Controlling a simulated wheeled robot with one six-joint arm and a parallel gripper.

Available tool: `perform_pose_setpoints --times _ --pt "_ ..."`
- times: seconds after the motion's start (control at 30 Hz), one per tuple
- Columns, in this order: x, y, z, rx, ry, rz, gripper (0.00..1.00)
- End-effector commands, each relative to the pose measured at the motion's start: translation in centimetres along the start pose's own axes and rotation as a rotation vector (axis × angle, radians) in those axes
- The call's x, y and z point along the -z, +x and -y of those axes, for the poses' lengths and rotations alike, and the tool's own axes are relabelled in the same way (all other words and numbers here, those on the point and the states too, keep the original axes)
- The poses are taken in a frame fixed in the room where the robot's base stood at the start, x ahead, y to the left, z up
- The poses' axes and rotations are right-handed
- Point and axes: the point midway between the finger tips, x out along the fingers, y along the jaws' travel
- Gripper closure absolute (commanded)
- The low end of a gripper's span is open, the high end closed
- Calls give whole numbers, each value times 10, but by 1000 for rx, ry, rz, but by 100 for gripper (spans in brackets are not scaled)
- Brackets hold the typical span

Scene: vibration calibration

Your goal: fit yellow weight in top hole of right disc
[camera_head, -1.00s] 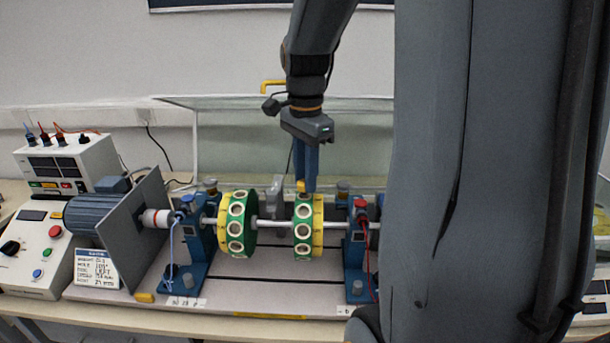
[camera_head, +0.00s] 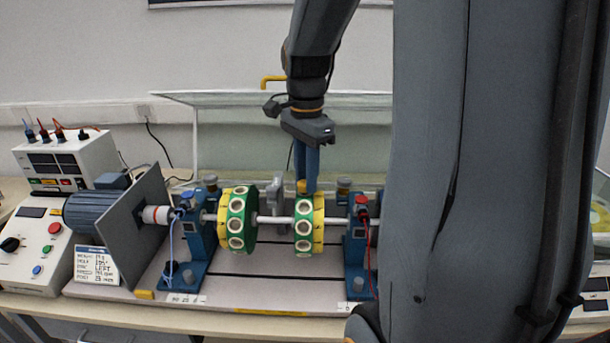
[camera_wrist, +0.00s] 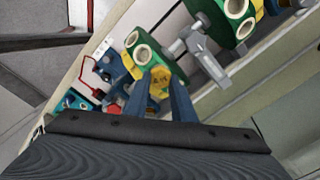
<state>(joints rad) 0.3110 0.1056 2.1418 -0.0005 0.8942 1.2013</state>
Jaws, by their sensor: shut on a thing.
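The right disc (camera_head: 303,234), green and yellow with pale-rimmed holes around its edge, sits upright on the horizontal shaft (camera_head: 276,221). My gripper (camera_head: 306,187) points straight down over its top, shut on the yellow weight (camera_head: 303,187). The weight is at the disc's top rim; its lower end is hidden, so I cannot tell how deep it sits in the top hole. In the wrist view the yellow weight (camera_wrist: 160,80) shows between the fingers (camera_wrist: 158,105), against the right disc (camera_wrist: 150,55).
The left disc (camera_head: 238,220) stands on the same shaft, nearby. Blue bearing stands (camera_head: 199,240) hold the shaft on both sides. A clear raised cover (camera_head: 235,135) is behind. The motor (camera_head: 95,212) and control boxes (camera_head: 40,240) are at left.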

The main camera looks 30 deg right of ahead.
Motion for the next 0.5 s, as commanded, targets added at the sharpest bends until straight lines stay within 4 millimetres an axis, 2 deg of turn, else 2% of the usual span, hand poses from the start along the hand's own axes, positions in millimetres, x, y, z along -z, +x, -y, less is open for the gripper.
perform_pose_setpoints --times 0.47,0.5 --pt "0 6 0 0 0 0 100" --pt "0 6 0 0 0 0 70"
